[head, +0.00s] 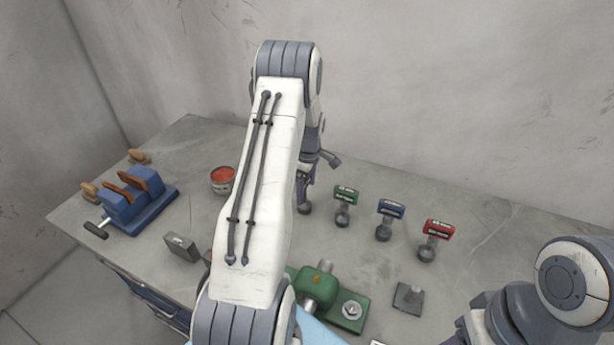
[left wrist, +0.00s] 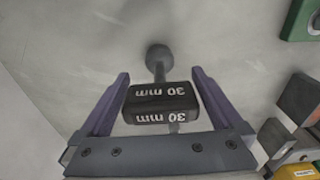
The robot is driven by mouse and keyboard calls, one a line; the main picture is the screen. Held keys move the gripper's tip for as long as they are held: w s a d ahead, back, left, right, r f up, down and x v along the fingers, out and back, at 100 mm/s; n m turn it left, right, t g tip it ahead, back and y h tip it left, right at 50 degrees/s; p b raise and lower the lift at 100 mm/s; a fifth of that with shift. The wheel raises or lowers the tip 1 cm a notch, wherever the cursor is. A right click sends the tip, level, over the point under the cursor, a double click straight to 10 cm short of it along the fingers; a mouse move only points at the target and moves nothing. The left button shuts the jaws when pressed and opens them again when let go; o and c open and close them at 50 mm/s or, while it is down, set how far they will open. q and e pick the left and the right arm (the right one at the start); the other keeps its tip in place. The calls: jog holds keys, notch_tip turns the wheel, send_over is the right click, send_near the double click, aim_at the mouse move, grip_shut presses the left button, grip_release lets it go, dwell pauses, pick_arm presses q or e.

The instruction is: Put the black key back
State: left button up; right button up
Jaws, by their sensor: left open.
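The black key (left wrist: 160,98), marked 30 mm, shows in the left wrist view with its head between the two fingers of my left gripper (left wrist: 159,77). The fingers are open, with a gap visible on the left side of the head. The key's round dark end (left wrist: 158,55) lies beyond the head, over the grey table. In the head view my left gripper (head: 307,178) points down at the left end of the row of keys, and the arm hides part of this spot.
Green (head: 345,196), blue (head: 390,208) and red (head: 438,229) keys stand in a row to the right. A blue vise (head: 135,200) and red-topped tin (head: 222,178) are left.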

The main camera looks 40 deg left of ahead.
pick_arm(q)
notch_tip(320, 180, up, 11)
jog(key=b, duration=0.3)
jog(key=s+d+r+m, duration=0.2)
jog(key=d+m, duration=0.2)
jog(key=d, duration=0.5)
jog(key=s+d+r+m, duration=0.2)
jog(key=d+m, duration=0.3)
jog(key=d, duration=0.4)
jog(key=s+d+r+m, duration=0.2)
jog(key=s+d+m, duration=0.15)
jog(key=d, duration=0.55)
jog(key=s+d+m, duration=0.3)
jog(key=s+m, duration=0.2)
jog(key=s, duration=0.1)
jog(key=s+d+m+h, duration=0.1)
jog(key=s+d+m, duration=0.3)
jog(key=s, duration=0.3)
jog(key=s+d+f+m, duration=0.1)
jog(key=s+d+m, duration=0.2)
jog(key=s+m, duration=0.3)
jog(key=shift+s+d+m+h, duration=0.2)
jog(key=shift+s+m+h, duration=0.15)
jog(key=shift+s, duration=0.4)
